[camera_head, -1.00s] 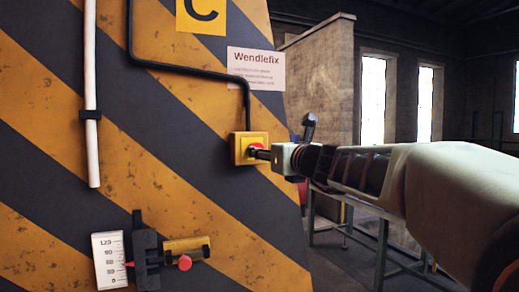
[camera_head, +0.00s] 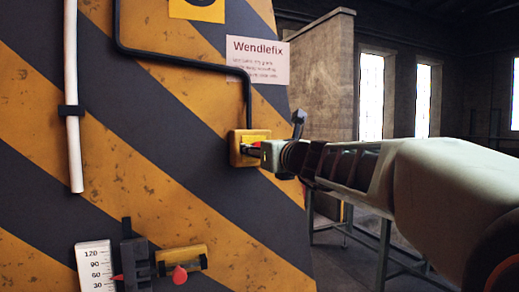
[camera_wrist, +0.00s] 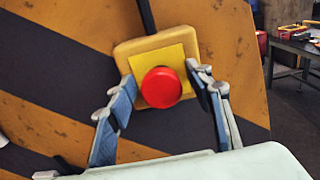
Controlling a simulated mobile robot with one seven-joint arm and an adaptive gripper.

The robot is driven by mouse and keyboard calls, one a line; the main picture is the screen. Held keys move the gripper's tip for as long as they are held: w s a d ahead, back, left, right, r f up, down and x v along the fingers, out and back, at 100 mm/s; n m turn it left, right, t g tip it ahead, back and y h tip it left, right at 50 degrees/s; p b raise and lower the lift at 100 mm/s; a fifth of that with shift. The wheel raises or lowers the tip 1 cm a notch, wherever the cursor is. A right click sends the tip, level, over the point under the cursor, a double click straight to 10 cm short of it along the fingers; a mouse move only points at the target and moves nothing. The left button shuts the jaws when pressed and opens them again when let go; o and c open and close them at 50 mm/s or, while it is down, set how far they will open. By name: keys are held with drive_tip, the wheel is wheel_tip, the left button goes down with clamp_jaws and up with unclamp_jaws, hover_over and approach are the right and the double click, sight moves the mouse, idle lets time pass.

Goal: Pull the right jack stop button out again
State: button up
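The red stop button (camera_wrist: 161,87) is a round mushroom head on a yellow plate and box (camera_wrist: 127,50), mounted on the striped panel. In the head view the yellow box (camera_head: 236,150) is at the middle, and my gripper largely hides the button there. My gripper (camera_wrist: 163,79) has its two blue-grey fingers spread, one on each side of the button. Small gaps show between the fingertips and the red head, so it is not gripped. In the head view my gripper (camera_head: 259,150) comes from the right, with its tips at the box. Whether the button is pressed in cannot be told.
A black cable (camera_head: 180,66) runs up from the box. A Wendlefix sign (camera_head: 257,60) is just above. A scale (camera_head: 95,266) and a yellow-bodied device with a red knob (camera_head: 180,275) are lower left. A workbench (camera_wrist: 291,48) stands beyond the panel's right edge.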

clamp_jaws()
drive_tip(key=shift+s+d+f, duration=0.15)
drive_tip(key=shift+s+d, duration=0.1)
drive_tip(key=shift+s, duration=0.25)
drive_tip(key=shift+c, duration=0.5)
unclamp_jaws()
drive_tip(key=o, duration=0.3)
drive_tip(key=shift+s, duration=0.15)
wheel_tip(320, 180, up, 10)
